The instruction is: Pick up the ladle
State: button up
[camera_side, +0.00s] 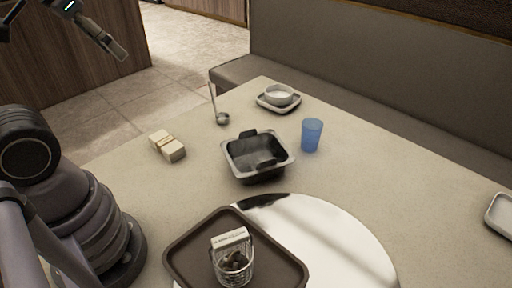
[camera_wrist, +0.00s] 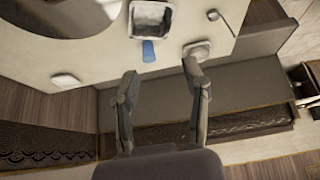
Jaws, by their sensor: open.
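The ladle (camera_side: 222,118) is on the table toward the far left edge in the side view, its bowl low and its thin handle rising upright. It also shows in the wrist view, with its round bowl (camera_wrist: 213,15) near the top right. My gripper (camera_wrist: 163,78) is open and empty in the wrist view, its two fingers spread apart. In the side view part of my gripper (camera_side: 112,48) shows at the upper left, high up and well apart from the ladle.
A dark square pan (camera_side: 231,165) stands mid-table, with a blue cup (camera_side: 312,135) to its right. A white bowl (camera_side: 279,94) on a small tray is behind. Pale blocks (camera_side: 167,146) lie left. A brown tray (camera_side: 184,254) holding a basket is in front.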

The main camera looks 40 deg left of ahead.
aim_at(209, 87)
jog(key=w+a+f+n+t+y, duration=0.1)
jog(key=w+a+f+n+t, duration=0.2)
jog(key=w, duration=0.6)
jog(key=w+a+f+y, duration=0.1)
jog(key=w+a+f, duration=0.1)
jog(key=w+f, duration=0.5)
jog(key=w+a+f+n+t+y, duration=0.1)
jog(key=w+a+n+t, duration=0.15)
jog(key=w, duration=0.85)
jog(key=w+a+f+n+t+y, duration=0.1)
jog(key=w+a+f+n+y, duration=0.15)
jog(key=a+f, duration=0.5)
jog(key=s+a+f+t+y, duration=0.25)
jog(key=s+f+y, duration=0.2)
jog(key=f, duration=0.75)
jog(key=x, duration=1.2)
jog(key=shift+w+d+r, duration=0.15)
jog(key=shift+w+r, duration=0.1)
jog(key=shift+w, duration=0.05)
jog(key=shift+h, duration=0.4)
grip_shut()
